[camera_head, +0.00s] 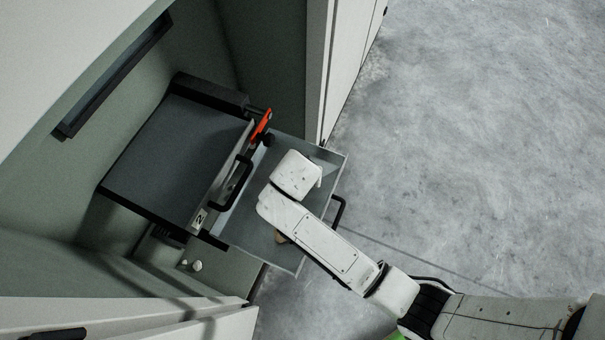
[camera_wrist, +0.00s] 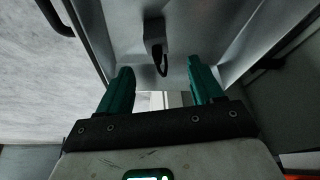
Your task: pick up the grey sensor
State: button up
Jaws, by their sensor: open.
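A small grey block with a dark loop below it, which looks like the grey sensor (camera_wrist: 154,32), lies in an open metal drawer (camera_wrist: 115,22) in the wrist view. My gripper (camera_wrist: 159,65) has two teal fingers spread apart with nothing held between them. The sensor shows just beyond the fingertips, roughly centred between them, and its dark loop reaches down into the gap. I cannot tell the height between them. In the head view the same drawer (camera_head: 327,159) is pulled out, and my white arm covers its middle, hiding the sensor and my fingers.
A dark-topped unit (camera_head: 175,150) with a black handle sits beside the drawer, with a red lever (camera_head: 262,126) at its corner. A drawer handle (camera_head: 339,211) stands at the outer edge. Cabinet doors (camera_head: 345,60) flank the opening. Bare concrete floor (camera_head: 480,150) is open on the right.

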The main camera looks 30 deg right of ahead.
jog(key=x, duration=0.3)
jog(key=shift+w+d+f+b, duration=0.1)
jog(key=shift+f+b, duration=0.1)
jog(key=shift+b, duration=0.15)
jog(key=shift+s+b+x, duration=0.15)
jog(key=shift+b+x, duration=0.3)
jog(key=shift+x, duration=0.9)
jog(key=shift+s+b+x, duration=0.2)
jog(key=shift+b+x, duration=0.25)
jog(key=shift+x, duration=0.85)
jog(key=shift+f, duration=0.1)
jog(key=c, duration=1.1)
